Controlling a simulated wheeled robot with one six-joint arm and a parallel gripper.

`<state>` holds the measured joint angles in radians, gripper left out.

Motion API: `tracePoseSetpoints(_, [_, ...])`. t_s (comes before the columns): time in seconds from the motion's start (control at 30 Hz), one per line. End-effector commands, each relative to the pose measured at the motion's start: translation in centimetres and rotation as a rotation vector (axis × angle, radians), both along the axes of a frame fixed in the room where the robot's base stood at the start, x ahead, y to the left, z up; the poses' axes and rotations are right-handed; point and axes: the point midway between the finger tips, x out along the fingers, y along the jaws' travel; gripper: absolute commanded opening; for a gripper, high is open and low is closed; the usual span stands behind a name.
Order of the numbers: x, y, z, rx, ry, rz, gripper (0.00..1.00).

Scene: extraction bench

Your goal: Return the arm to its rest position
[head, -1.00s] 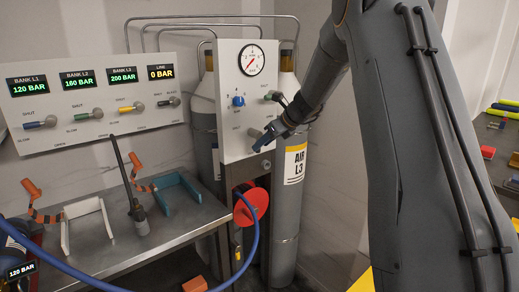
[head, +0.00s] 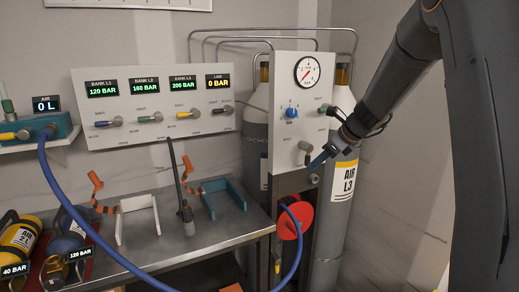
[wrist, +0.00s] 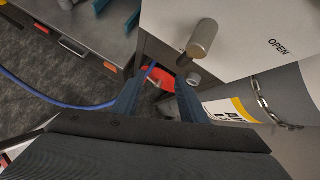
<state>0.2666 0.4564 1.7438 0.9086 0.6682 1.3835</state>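My gripper (head: 316,164) is in front of the lower right of the white gauge panel (head: 284,115), close to a grey knob (head: 306,150). In the wrist view its two blue fingers stand apart with nothing held between them (wrist: 158,92). The grey knob (wrist: 203,38) shows beyond the fingers there, apart from them. My arm comes in from the upper right of the head view, bent down toward the panel. No rest position is marked in view.
An air cylinder L3 (head: 338,215) stands right behind the gripper. A red disc (head: 296,221) and blue hose (head: 304,248) hang below the panel. The steel bench (head: 150,242) at left carries white and teal cradles. The line display (head: 218,83) reads 0 BAR.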

Motion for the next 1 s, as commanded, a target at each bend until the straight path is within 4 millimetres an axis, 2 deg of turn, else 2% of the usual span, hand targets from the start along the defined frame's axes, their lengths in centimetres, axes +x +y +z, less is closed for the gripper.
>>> tracePoseSetpoints(0.1, [-6.4,2.9,-2.8,-0.231,-0.003,0.314,0.39])
tracePoseSetpoints(0.17, [-10.2,4.1,-4.4,-0.357,-0.009,0.514,0.39])
tracePoseSetpoints(0.2, [-12.7,4.7,-5.3,-0.434,-0.015,0.652,0.39])
tracePoseSetpoints(0.4, [-25.1,6.5,-9.2,-0.747,-0.073,1.374,0.39])
tracePoseSetpoints(0.53, [-31.4,6.7,-10.8,-0.862,-0.130,1.782,0.39])
tracePoseSetpoints(0.6, [-33.9,6.7,-11.4,-0.897,-0.157,1.948,0.39])
tracePoseSetpoints(0.7, [-36.0,6.5,-12.0,-0.922,-0.187,2.101,0.39])
tracePoseSetpoints(0.8, [-36.9,6.4,-12.2,-0.932,-0.201,2.168,0.39])
tracePoseSetpoints(1.0, [-36.9,6.3,-12.2,-0.933,-0.204,2.178,0.39])
